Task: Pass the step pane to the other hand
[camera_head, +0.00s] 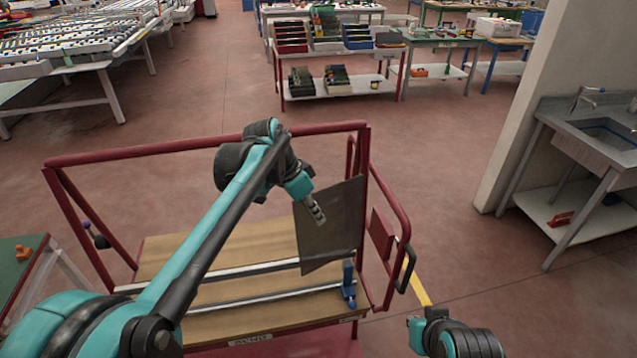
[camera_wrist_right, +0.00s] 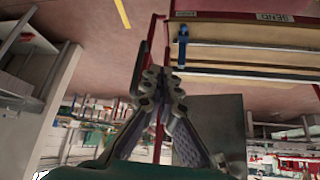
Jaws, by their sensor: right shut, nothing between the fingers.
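The step pane (camera_head: 340,240) is a dark grey sheet standing tilted above the trolley bed, near its right end. My left gripper (camera_head: 317,213) reaches down over its upper edge and is shut on it, with a finger in front of the face; the far side is hidden. The pane's lower corner is close to the rails, and I cannot tell if it touches. In the right wrist view the pane (camera_wrist_right: 218,125) shows behind my right gripper (camera_wrist_right: 158,78), which is shut and empty, apart from the pane.
The red-framed trolley (camera_head: 210,142) has a wooden bed with pale rails and a blue clamp (camera_head: 348,285). Its right end rail (camera_head: 390,195) stands between the pane and my right arm. A sink bench (camera_head: 590,135) is at the right. Open floor lies behind the trolley.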

